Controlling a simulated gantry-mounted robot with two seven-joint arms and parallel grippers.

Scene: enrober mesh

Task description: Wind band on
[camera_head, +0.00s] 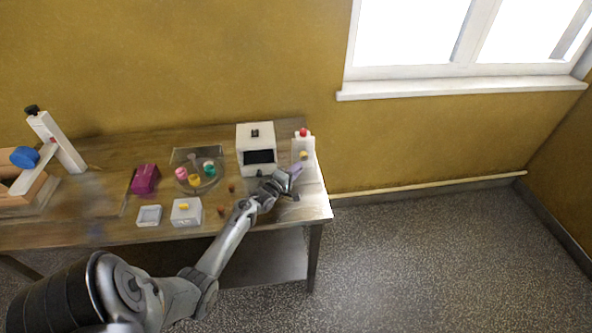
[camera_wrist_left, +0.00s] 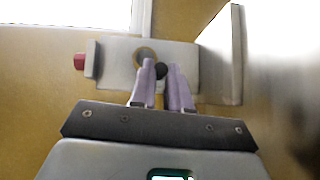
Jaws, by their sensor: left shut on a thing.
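A small white unit (camera_head: 301,147) with a red cap (camera_head: 303,132) stands at the table's right end. On its face is a yellowish round part (camera_head: 303,154), which shows as a ring (camera_wrist_left: 145,55) in the left wrist view. My left gripper (camera_head: 295,171) has pale purple fingers and is right in front of this unit. In the left wrist view its fingertips (camera_wrist_left: 162,68) are closed around a small dark knob (camera_wrist_left: 160,71) near the ring. The fingers partly hide the knob and the unit's lower face. My right gripper is not in view.
A larger white machine (camera_head: 254,136) with a dark opening stands just left of the unit. Further left are a clear tray (camera_head: 180,154) with coloured pots, a magenta box (camera_head: 144,179), a white box (camera_head: 186,212) and a small square tray (camera_head: 149,216). The table's right edge is close.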

